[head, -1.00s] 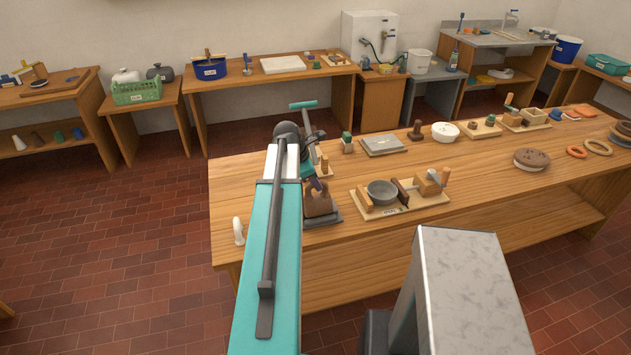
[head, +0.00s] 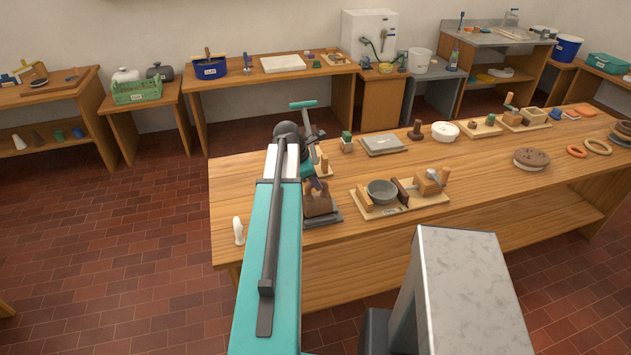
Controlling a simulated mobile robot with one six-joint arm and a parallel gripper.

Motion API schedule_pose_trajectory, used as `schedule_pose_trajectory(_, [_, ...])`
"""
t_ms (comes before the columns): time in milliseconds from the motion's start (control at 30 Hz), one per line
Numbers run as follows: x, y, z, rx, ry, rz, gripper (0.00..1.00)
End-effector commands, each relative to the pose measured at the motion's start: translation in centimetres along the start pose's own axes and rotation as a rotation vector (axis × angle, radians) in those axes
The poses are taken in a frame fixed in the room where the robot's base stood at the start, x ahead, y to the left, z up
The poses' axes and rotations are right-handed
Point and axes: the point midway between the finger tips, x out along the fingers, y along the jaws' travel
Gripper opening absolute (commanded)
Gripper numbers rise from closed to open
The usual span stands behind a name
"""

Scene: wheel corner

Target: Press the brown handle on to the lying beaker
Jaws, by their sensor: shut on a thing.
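My gripper (head: 314,184) points down at the near left part of the long wooden table, just above a brown thing (head: 318,206) on a dark grey slab (head: 328,219). The brown thing appears to be the lying beaker; its far side is behind my gripper and arm. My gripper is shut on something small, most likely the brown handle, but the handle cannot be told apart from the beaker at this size. Whether the two touch cannot be told.
Right of the slab, a wooden board (head: 420,203) carries a grey bowl (head: 382,190), a dark brown piece and a wooden block (head: 428,183). A grey slab (head: 383,145) lies behind.

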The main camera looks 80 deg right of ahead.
Motion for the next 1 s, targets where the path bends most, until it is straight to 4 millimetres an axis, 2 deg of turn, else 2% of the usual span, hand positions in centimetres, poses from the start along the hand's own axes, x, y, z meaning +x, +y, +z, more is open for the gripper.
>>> schedule_pose_trajectory(900, [0.28,-0.10,-0.17,0.000,0.002,-0.002,0.00])
schedule_pose_trajectory(933, [0.29,-0.11,-0.17,0.000,0.002,-0.002,0.20])
schedule_pose_trajectory(1000, [0.27,-0.10,-0.16,0.000,0.002,-0.002,0.31])
